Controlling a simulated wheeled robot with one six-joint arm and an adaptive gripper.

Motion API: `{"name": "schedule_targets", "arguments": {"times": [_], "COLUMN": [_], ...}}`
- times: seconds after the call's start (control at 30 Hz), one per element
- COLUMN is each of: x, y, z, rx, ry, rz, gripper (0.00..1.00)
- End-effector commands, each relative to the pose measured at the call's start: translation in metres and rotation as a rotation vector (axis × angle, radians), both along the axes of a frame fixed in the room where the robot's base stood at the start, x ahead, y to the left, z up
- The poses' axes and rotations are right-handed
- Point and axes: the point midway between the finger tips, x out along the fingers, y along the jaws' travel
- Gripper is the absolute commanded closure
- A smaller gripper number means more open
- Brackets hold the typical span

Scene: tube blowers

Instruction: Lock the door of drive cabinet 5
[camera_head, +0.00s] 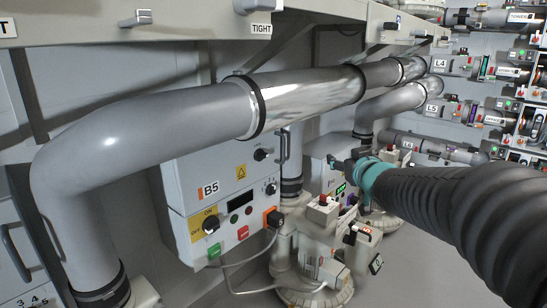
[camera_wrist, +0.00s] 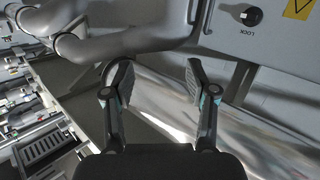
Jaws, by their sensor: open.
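The drive cabinet marked B5 (camera_head: 175,183) is a light grey box below a large pipe, and its door looks shut. A black lock knob (camera_head: 263,154) is high on the door, left of a vertical grey handle (camera_head: 283,148). In the wrist view the picture is turned over: the lock knob (camera_wrist: 251,16) with its label shows at upper right, and the handle (camera_wrist: 199,14) left of it. My gripper (camera_wrist: 157,80) is open and empty, apart from knob and handle. In the head view my gripper (camera_head: 340,163) is right of the cabinet, partly hidden by my arm.
A shiny pipe (camera_head: 310,95) runs across in front of the cabinet's top. A pale blower (camera_head: 315,245) with a cable stands below. Another cabinet (camera_head: 325,150) stands behind my gripper. Grey floor is clear at lower right.

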Motion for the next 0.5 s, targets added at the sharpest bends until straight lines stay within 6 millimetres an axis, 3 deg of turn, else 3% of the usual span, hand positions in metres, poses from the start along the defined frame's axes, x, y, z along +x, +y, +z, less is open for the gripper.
{"name": "schedule_targets", "arguments": {"times": [0.03,0.1,0.2,0.33,0.5], "x": [0.018,0.035,0.049,0.055,0.053], "y": [0.012,0.032,0.057,0.081,0.097], "z": [-0.006,-0.011,-0.023,-0.04,-0.054], "rx": [0.014,0.042,0.085,0.14,0.183], "ry": [-0.024,-0.056,-0.079,-0.077,-0.063], "rz": [0.074,0.187,0.346,0.519,0.647], "gripper": [0.43,0.43,0.43,0.43,0.43]}}
